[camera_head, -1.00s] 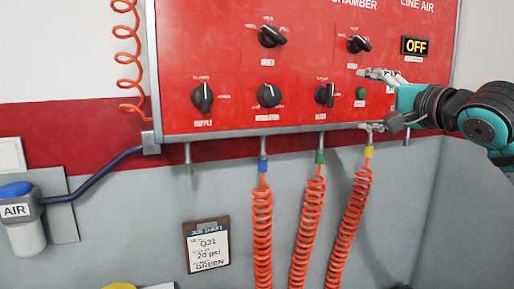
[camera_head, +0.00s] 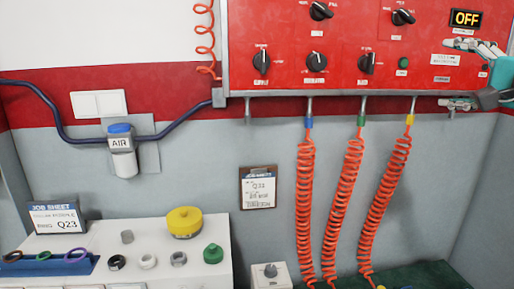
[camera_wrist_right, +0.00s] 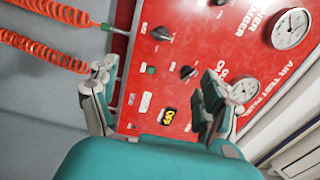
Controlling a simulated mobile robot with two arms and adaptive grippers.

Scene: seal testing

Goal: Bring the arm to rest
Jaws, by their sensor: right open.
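My right gripper (camera_head: 462,75) is at the right edge of the head view, in front of the lower right of the red panel (camera_head: 285,55). One finger is over the panel face and the other is just below its bottom edge. The jaws are apart with nothing between them. In the wrist view the open right gripper (camera_wrist_right: 157,75) faces the panel at a slant. The display (camera_head: 466,18) reads OFF; it also shows in the wrist view (camera_wrist_right: 169,116). My left gripper is not in view.
Several orange coiled hoses (camera_head: 306,190) hang below the panel, left of my right gripper. Gauges (camera_wrist_right: 290,28) show in the wrist view. A white bench (camera_head: 150,240) with a yellow round part (camera_head: 184,222), a green part and rings stands lower left. A clipboard (camera_head: 258,187) hangs on the wall.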

